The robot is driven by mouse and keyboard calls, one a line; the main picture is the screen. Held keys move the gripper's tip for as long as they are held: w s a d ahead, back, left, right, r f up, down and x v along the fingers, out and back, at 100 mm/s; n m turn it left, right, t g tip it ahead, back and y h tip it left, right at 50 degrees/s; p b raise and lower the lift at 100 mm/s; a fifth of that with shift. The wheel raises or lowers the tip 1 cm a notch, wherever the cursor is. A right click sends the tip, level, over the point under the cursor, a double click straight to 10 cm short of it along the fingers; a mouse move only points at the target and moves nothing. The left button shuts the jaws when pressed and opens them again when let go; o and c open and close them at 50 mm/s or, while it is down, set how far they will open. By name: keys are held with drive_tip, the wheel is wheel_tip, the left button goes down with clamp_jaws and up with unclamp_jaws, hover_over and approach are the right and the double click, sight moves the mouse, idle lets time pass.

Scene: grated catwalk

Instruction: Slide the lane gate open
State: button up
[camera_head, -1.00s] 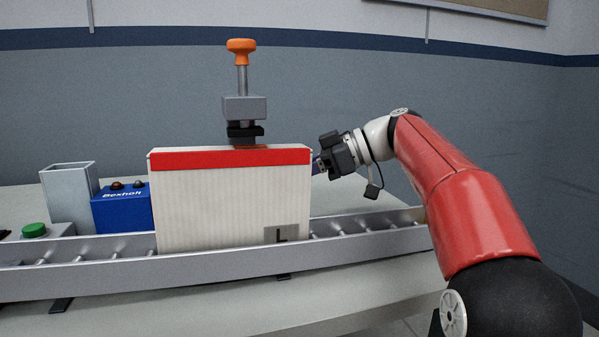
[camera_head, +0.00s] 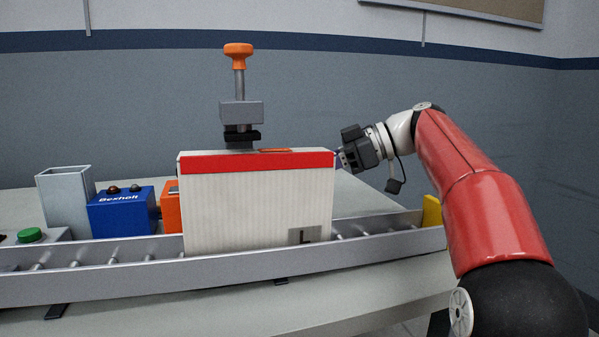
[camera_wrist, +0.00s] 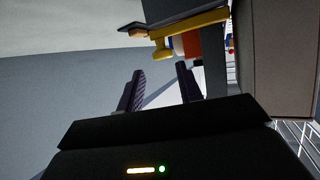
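The white panel (camera_head: 258,205) with a red top stripe and a grey "L" mark stands upright along the metal roller lane (camera_head: 120,282); I take it to be the lane gate. My gripper (camera_wrist: 160,88) is beside its upper right end in the head view, fingertips partly hidden by the panel edge. In the wrist view the two dark fingers stand apart with nothing clearly between them. A yellow bar with a short knob (camera_wrist: 162,50) shows beyond the fingers. I cannot tell whether it belongs to the gate.
A clamp-like post with an orange knob (camera_head: 238,50) rises behind the panel. Left of the panel are an orange block (camera_head: 171,208), a blue box (camera_head: 122,215), a grey open bin (camera_head: 66,205) and a green button (camera_head: 30,235). A yellow piece (camera_head: 432,211) is at the lane's right end.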

drive_tip(key=shift+v, duration=1.55)
idle(4.1)
